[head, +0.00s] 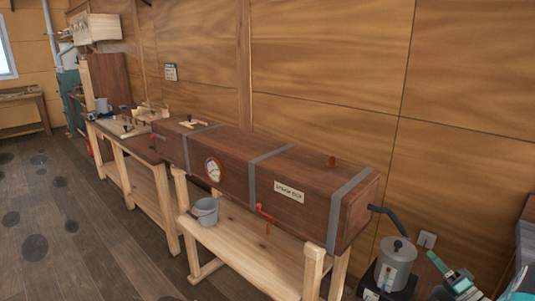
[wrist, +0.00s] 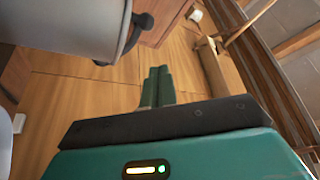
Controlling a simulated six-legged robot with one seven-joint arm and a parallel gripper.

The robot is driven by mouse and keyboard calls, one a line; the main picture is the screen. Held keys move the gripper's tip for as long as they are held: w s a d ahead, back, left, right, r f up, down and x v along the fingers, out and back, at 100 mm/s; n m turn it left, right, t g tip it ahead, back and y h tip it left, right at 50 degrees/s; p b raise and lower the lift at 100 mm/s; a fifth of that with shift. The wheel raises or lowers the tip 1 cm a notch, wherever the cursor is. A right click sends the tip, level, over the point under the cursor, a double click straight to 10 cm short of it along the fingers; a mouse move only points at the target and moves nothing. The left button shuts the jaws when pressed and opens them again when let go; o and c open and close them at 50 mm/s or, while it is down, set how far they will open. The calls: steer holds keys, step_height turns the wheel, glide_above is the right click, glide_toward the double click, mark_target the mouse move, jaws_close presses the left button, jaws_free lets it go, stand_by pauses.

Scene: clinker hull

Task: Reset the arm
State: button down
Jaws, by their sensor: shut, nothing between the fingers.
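My gripper (wrist: 158,72) shows in the wrist view with its two teal fingers side by side and touching. It is shut and empty, with wooden wall panelling beyond the fingertips. In the head view, teal and dark parts of my arm show at the bottom right corner, to the right of a grey lidded pot (head: 397,262). A grey rounded vessel (wrist: 70,22) with a dark curved handle fills the upper left of the wrist view, near the fingers but apart from them in the picture.
A long wooden steam box (head: 225,165) with metal bands lies on a pale trestle. A workbench (head: 130,140) with tools stands farther left. The pot sits on a dark base, with a black hose nearby. The floor at left is open.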

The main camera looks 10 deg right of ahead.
steer(key=w+a+r+n+g+y, duration=0.1)
steer(key=a+r+g+y, duration=0.15)
steer(key=a, duration=0.55)
steer(key=a+r+n+g+y, duration=0.2)
steer(key=a+g, duration=0.2)
steer(key=a, duration=0.3)
steer(key=w+a+r+n+g+y, duration=0.1)
steer(key=a+r+g+y, duration=0.2)
steer(key=a, duration=0.5)
steer(key=s+a+r+n+g+h, duration=0.15)
steer(key=s+a+g+h, duration=0.4)
steer(key=a, duration=0.75)
steer(key=s+a+r+h, duration=0.1)
steer(key=s+h, duration=0.3)
steer(key=s, duration=0.4)
steer(key=s+a+r+n+h, duration=0.1)
steer(key=s+a+r+h, duration=0.1)
steer(key=s, duration=0.6)
steer(key=a+h, duration=0.1)
steer(key=h, duration=0.1)
steer(key=shift+a+h, duration=0.25)
steer(key=shift+h, duration=0.15)
